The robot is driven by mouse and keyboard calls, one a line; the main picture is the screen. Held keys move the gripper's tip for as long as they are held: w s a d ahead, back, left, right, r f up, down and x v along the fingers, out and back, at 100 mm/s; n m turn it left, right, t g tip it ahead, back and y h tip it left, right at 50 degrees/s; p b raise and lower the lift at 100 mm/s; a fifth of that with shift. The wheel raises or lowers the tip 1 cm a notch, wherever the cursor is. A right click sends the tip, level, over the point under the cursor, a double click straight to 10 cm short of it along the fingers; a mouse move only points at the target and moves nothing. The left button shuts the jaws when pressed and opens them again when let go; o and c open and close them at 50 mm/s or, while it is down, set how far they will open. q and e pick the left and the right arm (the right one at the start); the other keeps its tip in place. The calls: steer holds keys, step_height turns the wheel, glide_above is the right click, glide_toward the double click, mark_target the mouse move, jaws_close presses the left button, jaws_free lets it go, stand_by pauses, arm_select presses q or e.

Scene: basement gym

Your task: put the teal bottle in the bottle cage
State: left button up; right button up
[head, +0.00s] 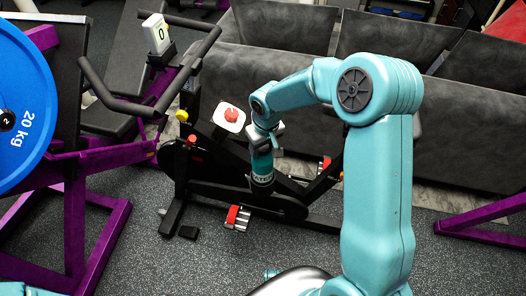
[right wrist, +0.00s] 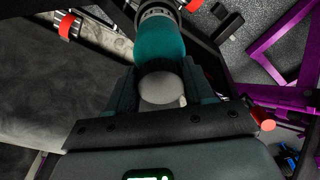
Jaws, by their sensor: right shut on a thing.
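The teal bottle (head: 262,166) hangs below my right gripper (head: 265,136), over the black frame of the exercise bike (head: 190,160). It looks near upright, with lettering on its side and a dark lower end. In the right wrist view the teal bottle (right wrist: 160,44) lies between the two fingers of my right gripper (right wrist: 160,84), which is shut on its neck end. The pale cap faces the camera and a grey band shows at the far end. I cannot make out the bottle cage; whether the bottle's lower end touches it cannot be told. My left gripper is not in view.
A purple rack with a blue 20 kg plate (head: 22,100) stands left. Grey sofas (head: 275,75) stand behind.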

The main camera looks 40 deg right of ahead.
step_height(320, 180, down, 2)
steer(key=shift+f, duration=0.1)
steer(key=o, duration=1.5)
steer(key=shift+c, duration=0.2)
steer(key=r, duration=0.4)
steer(key=s+r+p, duration=0.1)
steer(key=r, duration=0.7)
steer(key=shift+s+r, duration=0.1)
steer(key=shift+s, duration=0.15)
steer(key=shift+a, duration=0.1)
